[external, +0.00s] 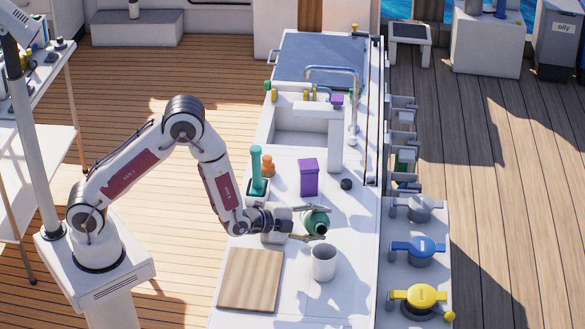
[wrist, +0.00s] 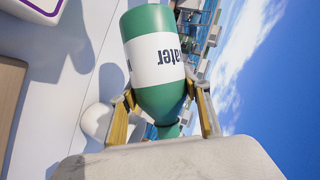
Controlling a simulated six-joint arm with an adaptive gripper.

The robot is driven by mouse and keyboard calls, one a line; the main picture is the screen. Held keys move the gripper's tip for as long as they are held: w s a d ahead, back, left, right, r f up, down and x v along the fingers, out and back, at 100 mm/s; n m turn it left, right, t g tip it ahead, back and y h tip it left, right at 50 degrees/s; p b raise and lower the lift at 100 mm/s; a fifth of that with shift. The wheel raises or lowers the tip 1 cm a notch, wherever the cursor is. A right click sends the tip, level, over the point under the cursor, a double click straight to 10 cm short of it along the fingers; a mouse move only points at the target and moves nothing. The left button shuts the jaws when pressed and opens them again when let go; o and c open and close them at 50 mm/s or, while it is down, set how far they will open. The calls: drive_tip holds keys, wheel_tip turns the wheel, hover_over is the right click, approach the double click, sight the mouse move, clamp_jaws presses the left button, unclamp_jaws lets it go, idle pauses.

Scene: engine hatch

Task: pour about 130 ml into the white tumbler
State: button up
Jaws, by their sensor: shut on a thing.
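My gripper (external: 308,223) is shut on a green bottle (external: 317,220) with a white band, held above the counter. In the wrist view the bottle (wrist: 153,60) shows the letters "ater" on its band, and the fingers (wrist: 166,105) clasp it near its narrow end. The bottle is strongly tilted, close to lying on its side. The white tumbler (external: 324,262) stands upright on the counter, just in front of the bottle in the external view. A white rounded shape, probably the tumbler, shows partly behind a finger in the wrist view (wrist: 97,121). I see no liquid stream.
A wooden board (external: 250,279) lies left of the tumbler. A purple box (external: 309,177), a teal upright object (external: 257,170), an orange item (external: 267,166) and a dark round object (external: 346,184) stand behind the gripper. The counter right of the tumbler is clear.

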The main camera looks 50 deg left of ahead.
sight(320, 217)
drive_tip(key=shift+s+d+f+n+g+h, duration=0.1)
drive_tip(key=shift+d+f+n+g+h, duration=0.15)
drive_tip(key=shift+n, duration=0.35)
idle(1.2)
drive_tip(key=shift+r, duration=0.2)
drive_tip(key=shift+s+d+r+n+g+h, duration=0.15)
drive_tip(key=shift+r+n+h, duration=0.1)
drive_tip(key=shift+r, duration=0.55)
drive_tip(key=shift+w+d+r+n+g+h, duration=0.1)
drive_tip(key=shift+r+n+h, duration=0.15)
drive_tip(key=shift+r, duration=0.55)
drive_tip(key=shift+s+r+n+h, duration=0.15)
drive_tip(key=shift+r+n+h, duration=0.05)
drive_tip(key=shift+n+h, duration=0.1)
drive_tip(key=shift+d+r+n+g, duration=0.15)
drive_tip(key=shift+n+g, duration=0.15)
drive_tip(key=shift+h, duration=0.25)
drive_tip(key=shift+w+a+f+n+g+h, duration=0.15)
drive_tip(key=shift+a+f+n+g+h, duration=0.1)
drive_tip(key=shift+f+n+h, duration=0.35)
drive_tip(key=shift+w+a+f+n+g+h, duration=0.15)
drive_tip(key=shift+a+f+n+g+h, duration=0.1)
drive_tip(key=shift+f+n, duration=0.45)
drive_tip(key=shift+w+a+f+n+g+h, duration=0.2)
drive_tip(key=shift+f+n+h, duration=0.25)
drive_tip(key=shift+f, duration=0.35)
drive_tip(key=shift+a+f+n+h, duration=0.1)
drive_tip(key=shift+n+h, duration=0.4)
drive_tip(key=shift+n, duration=0.05)
